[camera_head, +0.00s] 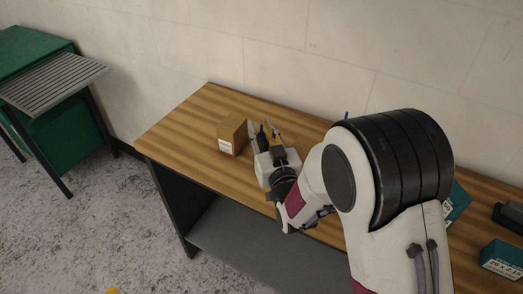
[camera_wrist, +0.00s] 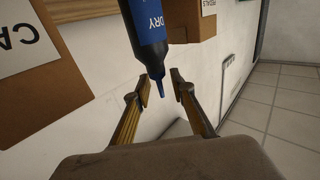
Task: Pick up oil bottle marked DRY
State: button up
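The oil bottle (camera_wrist: 150,32) is dark with a blue label reading DRY and a thin blue nozzle. In the wrist view it enters from the top, with its nozzle pointing down the picture. My gripper (camera_wrist: 160,82) is open, and the nozzle tip shows between its fingertips. The bottle body lies beyond the fingers, and I cannot tell whether anything touches. In the head view my gripper (camera_head: 264,131) is low over the wooden bench, with a small dark blue shape (camera_head: 262,133) between its fingers, likely the bottle. The bottle's base is hidden.
A cardboard box (camera_head: 232,134) stands close left of my gripper on the bench (camera_head: 190,112). In the wrist view, labelled cardboard boxes flank the bottle at left (camera_wrist: 45,95) and right (camera_wrist: 187,20). The wall is behind. Teal boxes (camera_head: 503,258) lie at the bench's right.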

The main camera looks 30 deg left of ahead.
jog(key=shift+c, duration=0.5)
grip_shut()
jog(key=shift+r, duration=5.05)
